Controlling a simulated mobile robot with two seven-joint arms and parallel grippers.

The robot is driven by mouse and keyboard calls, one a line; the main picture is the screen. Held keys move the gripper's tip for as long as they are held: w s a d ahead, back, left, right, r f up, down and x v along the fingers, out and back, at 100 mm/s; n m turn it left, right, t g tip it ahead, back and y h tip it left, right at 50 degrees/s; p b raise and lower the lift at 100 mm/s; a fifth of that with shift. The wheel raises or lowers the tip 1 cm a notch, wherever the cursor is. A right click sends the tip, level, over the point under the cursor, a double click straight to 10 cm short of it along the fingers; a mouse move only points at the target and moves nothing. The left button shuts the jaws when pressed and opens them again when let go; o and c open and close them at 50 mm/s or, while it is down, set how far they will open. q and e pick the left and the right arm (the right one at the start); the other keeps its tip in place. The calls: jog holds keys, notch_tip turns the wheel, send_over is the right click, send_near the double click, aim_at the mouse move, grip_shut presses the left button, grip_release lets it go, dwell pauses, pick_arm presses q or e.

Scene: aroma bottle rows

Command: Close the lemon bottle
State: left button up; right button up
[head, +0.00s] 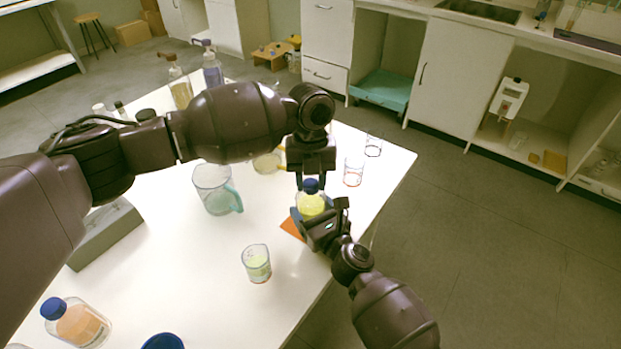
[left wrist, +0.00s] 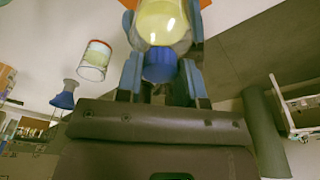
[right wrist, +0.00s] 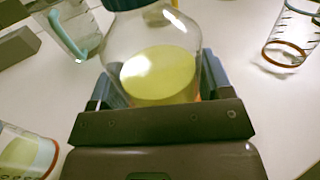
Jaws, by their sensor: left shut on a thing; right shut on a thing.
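The lemon bottle (head: 312,206) is clear with yellow liquid and stands upright near the table's right edge. It also shows in the left wrist view (left wrist: 163,20) and the right wrist view (right wrist: 152,74). Its blue cap (head: 311,186) sits at the top of the neck; whether it is fully seated I cannot tell. My left gripper (head: 311,182) comes from above and is shut on the cap (left wrist: 160,66), a finger on each side. My right gripper (head: 318,214) is shut around the bottle's body from the front.
An orange mat (head: 291,228) shows beside the bottle's base. A jug (head: 214,190) and a beaker (head: 257,264) stand to the left. Orange-marked glassware (head: 353,173) stands behind right. A blue-capped bottle (head: 78,323) stands front left. The table ends just right of the bottle.

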pick_arm(q)
jog(key=m, duration=0.6)
jog(key=shift+y, duration=0.4)
jog(key=m, duration=0.4)
jog(key=shift+d+m+t+y, duration=0.1)
jog(key=shift+m+t+y, duration=0.2)
jog(key=o, duration=0.9)
jog(key=shift+o, duration=0.2)
jog(key=shift+r, duration=2.25)
